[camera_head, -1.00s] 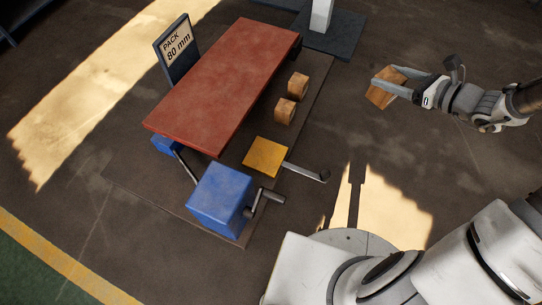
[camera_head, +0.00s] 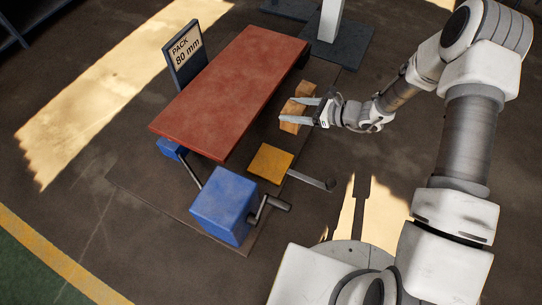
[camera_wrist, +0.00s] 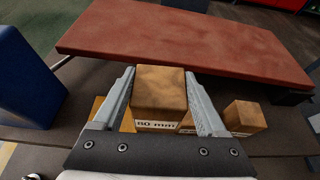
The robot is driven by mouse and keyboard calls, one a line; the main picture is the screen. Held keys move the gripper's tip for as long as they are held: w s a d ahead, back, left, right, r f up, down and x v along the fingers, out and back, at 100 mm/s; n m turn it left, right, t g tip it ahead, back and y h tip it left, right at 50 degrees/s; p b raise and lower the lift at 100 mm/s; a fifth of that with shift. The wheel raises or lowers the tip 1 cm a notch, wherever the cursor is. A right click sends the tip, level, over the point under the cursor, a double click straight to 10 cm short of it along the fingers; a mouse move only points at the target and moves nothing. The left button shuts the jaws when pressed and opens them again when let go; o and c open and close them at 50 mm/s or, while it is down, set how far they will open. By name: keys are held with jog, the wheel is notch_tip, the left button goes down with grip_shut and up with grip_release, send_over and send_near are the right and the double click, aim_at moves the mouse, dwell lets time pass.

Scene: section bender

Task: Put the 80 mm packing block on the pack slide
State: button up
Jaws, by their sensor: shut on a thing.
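My gripper (camera_head: 305,112) is shut on a wooden packing block (camera_wrist: 159,88). The block sits between the two fingers in the wrist view, with a white label on its near face ending in "0 mm"; its first digit is hard to tell. In the head view the held block (camera_head: 297,104) is at the right side of the red table, partly hidden by the fingers. A yellow plate (camera_head: 270,163) with a lever lies below left of my gripper, apart from it; it may be the pack slide, but no label shows. A sign (camera_head: 185,54) reads "PACK 80 mm".
Another wooden block (camera_wrist: 245,117) stands right of my gripper in the wrist view, close to the red table's (camera_head: 232,90) edge. A blue box (camera_head: 224,205) with a crank stands in front of the table. A grey column base (camera_head: 340,48) is behind.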

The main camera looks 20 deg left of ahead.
jog(key=shift+s+a+f+b, duration=0.55)
jog(key=shift+s+f+b, duration=0.15)
jog(key=shift+s+f, duration=0.95)
jog(key=shift+s+a+f+b, duration=0.6)
jog(key=shift+s+f+b, duration=0.1)
jog(key=shift+s+f, duration=0.9)
jog(key=shift+s+a+f+b, duration=0.55)
jog(key=shift+s+f+b, duration=0.15)
jog(key=shift+s+f, duration=0.95)
jog(key=shift+w+f, duration=0.1)
jog(key=shift+w, duration=0.05)
jog(key=shift+f, duration=0.15)
jog(key=o, duration=1.4)
jog(key=shift+o, duration=0.2)
jog(key=shift+d+r, duration=0.25)
jog(key=shift+r, duration=0.1)
jog(key=p+v, duration=0.3)
jog(key=v, duration=0.8)
jog(key=shift+d, duration=0.25)
